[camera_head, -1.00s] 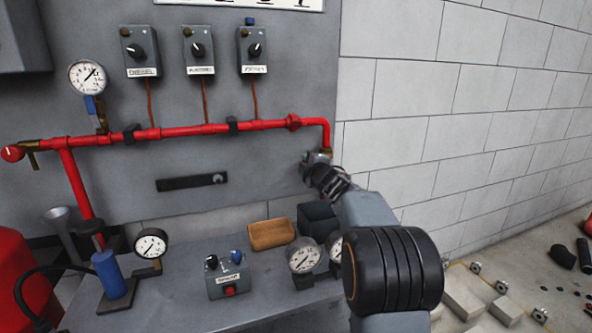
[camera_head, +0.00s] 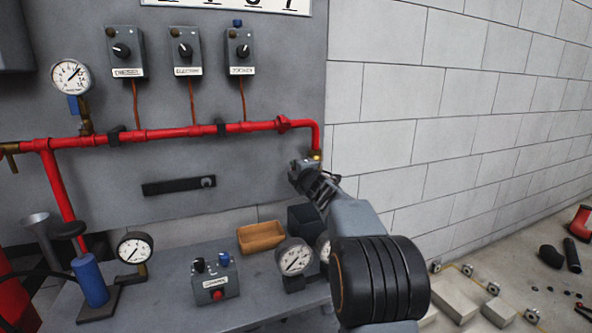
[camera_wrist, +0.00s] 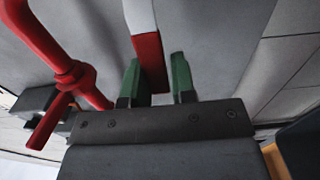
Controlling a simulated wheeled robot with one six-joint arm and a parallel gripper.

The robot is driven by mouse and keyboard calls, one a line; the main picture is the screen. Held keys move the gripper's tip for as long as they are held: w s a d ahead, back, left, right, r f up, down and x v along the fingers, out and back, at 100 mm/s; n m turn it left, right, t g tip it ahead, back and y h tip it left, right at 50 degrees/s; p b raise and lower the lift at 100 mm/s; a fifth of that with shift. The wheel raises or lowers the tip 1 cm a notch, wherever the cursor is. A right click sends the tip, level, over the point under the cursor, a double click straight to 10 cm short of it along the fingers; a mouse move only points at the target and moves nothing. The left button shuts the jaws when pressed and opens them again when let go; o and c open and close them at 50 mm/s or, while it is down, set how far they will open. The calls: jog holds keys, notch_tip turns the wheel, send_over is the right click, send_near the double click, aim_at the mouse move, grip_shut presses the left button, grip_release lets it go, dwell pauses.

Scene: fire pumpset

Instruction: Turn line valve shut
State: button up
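The red pipe (camera_head: 250,127) runs along the grey panel and bends down at its right end to a brass fitting (camera_head: 316,155). My gripper (camera_head: 300,168) is just below that fitting, close to the panel. In the wrist view, my gripper (camera_wrist: 158,80) has its two green fingers apart. A flat red and white bar (camera_wrist: 149,55) shows between them, nearer the left finger, with a gap before the right finger. I cannot tell whether it touches a finger or whether it is the valve's lever. The valve body is hidden in the head view.
The red pipe (camera_wrist: 50,45) passes close on the left in the wrist view. Below are a bench with gauges (camera_head: 294,257), a control box (camera_head: 214,278) and a tan tray (camera_head: 261,236). A block wall (camera_head: 450,110) stands to the right.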

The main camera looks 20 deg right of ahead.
jog(key=o, duration=0.4)
jog(key=shift+s, duration=0.1)
jog(key=s, duration=1.3)
jog(key=shift+s+a, duration=0.3)
jog(key=shift+a, duration=0.1)
jog(key=s+a+r+m+g+h+p, duration=0.35)
jog(key=r+m+p, duration=0.35)
jog(key=p, duration=0.5)
jog(key=s+a+m+g+y+p, duration=0.1)
jog(key=s+a+m+g+p, duration=0.2)
jog(key=s, duration=0.3)
jog(key=s+a+f+m+g+y+p, duration=0.1)
jog(key=s+a+m+g+y+p, duration=0.1)
jog(key=s+a+m+g+p, duration=0.2)
jog(key=s+a+m+g+y+p, duration=0.1)
jog(key=s+a+m+g+p, duration=0.2)
jog(key=s+a+p, duration=0.4)
jog(key=shift+s+f+m+g+y, duration=0.15)
jog(key=shift+s+g+y, duration=0.1)
jog(key=shift+s, duration=0.4)
jog(key=shift+s+f+m+g+y, duration=0.1)
jog(key=shift+s+m+g, duration=0.1)
jog(key=shift+s, duration=0.45)
